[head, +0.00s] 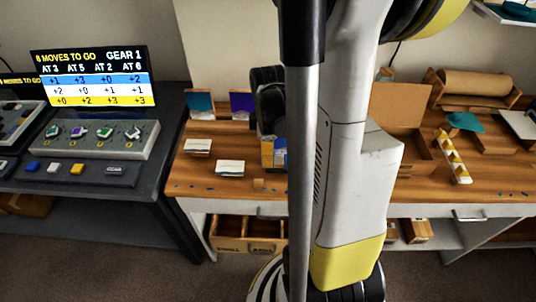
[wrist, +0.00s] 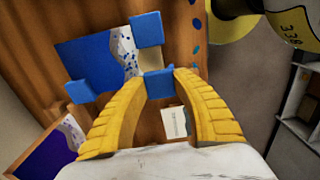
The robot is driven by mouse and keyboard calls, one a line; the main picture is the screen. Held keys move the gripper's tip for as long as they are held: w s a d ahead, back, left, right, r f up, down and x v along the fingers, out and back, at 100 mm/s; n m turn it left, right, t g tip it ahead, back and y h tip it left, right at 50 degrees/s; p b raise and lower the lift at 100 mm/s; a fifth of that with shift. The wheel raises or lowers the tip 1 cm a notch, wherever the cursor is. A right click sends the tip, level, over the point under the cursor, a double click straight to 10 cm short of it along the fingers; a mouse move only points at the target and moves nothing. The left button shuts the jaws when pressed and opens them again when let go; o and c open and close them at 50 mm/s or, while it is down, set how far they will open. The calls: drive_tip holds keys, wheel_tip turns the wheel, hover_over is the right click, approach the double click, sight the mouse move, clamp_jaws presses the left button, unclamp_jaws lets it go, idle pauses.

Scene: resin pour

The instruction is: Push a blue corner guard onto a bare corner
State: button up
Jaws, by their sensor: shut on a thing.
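My gripper (wrist: 160,78) has yellow ribbed fingers shut on a small blue corner guard (wrist: 158,85) in the wrist view. A blue panel with a speckled edge (wrist: 95,58) lies just beyond, up and left of the held guard. Another blue guard (wrist: 147,28) is above it, and a third blue piece (wrist: 79,92) is at the panel's lower left. A beige patch (wrist: 148,60) shows between the held guard and the upper one. Whether the held guard touches the panel, I cannot tell. In the head view, my arm hides much of the wooden bench (head: 225,182).
A white card (wrist: 174,122) and a purple panel (wrist: 45,150) lie near the gripper. A control box (head: 95,138) is at left.

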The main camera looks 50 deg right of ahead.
drive_tip(key=shift+f, duration=0.4)
drive_tip(key=shift+f+b, duration=0.15)
drive_tip(key=shift+b, duration=0.25)
drive_tip(key=shift+f, duration=0.25)
drive_tip(key=shift+d+b, duration=0.15)
drive_tip(key=shift+b, duration=0.2)
drive_tip(key=shift+f, duration=0.1)
drive_tip(key=shift+c, duration=0.6)
drive_tip(key=o, duration=0.9)
drive_tip(key=shift+o, duration=0.2)
wheel_tip(320, 180, up, 8)
drive_tip(key=p, duration=0.6)
drive_tip(key=shift+p, duration=0.3)
clamp_jaws()
